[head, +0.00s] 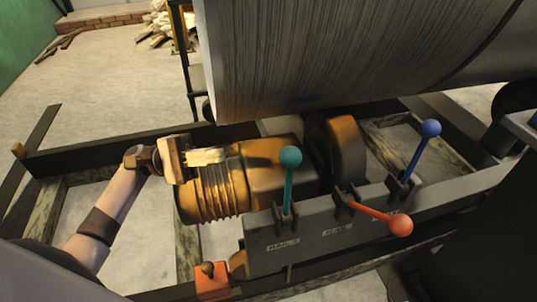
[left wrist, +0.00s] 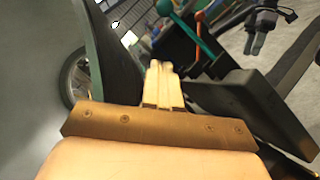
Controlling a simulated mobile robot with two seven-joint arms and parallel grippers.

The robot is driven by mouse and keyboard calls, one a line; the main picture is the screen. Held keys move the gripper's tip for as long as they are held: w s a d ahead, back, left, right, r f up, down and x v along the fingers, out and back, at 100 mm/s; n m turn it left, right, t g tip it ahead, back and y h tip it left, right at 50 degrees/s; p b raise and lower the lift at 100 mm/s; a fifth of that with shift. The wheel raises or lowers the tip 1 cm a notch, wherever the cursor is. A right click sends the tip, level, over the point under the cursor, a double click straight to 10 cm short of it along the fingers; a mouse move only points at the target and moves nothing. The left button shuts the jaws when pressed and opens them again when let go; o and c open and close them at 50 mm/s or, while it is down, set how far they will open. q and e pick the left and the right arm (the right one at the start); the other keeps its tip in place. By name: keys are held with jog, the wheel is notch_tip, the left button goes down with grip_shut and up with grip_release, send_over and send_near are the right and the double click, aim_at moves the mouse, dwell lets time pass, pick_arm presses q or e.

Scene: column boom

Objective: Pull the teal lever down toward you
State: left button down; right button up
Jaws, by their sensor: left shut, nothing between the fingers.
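The teal lever (head: 288,185) stands nearly upright on the front of a grey lever box (head: 325,235), its ball knob at the top. In the left wrist view a teal ball (left wrist: 165,7) shows at the top edge, beyond the fingertips. My left gripper (head: 226,155) is shut and empty. It is to the left of the teal knob in the head view, with a clear gap between them. Its closed pale fingers also show in the left wrist view (left wrist: 159,68). My right gripper is not seen in the head view.
A red lever (head: 380,216) leans toward me and a blue lever (head: 421,150) stands tilted right, both right of the teal one. A ribbed rusty motor (head: 212,192) lies below my left gripper. A large metal drum (head: 340,55) hangs behind. An orange switch box (head: 212,281) sits front left.

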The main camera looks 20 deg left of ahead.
aim_at(288, 189)
pick_arm(q)
jog(key=s+r+p+x, duration=0.1)
jog(key=p+x, duration=0.3)
jog(key=x, duration=0.9)
jog(key=shift+s+a, duration=0.2)
jog(key=shift+s, duration=0.6)
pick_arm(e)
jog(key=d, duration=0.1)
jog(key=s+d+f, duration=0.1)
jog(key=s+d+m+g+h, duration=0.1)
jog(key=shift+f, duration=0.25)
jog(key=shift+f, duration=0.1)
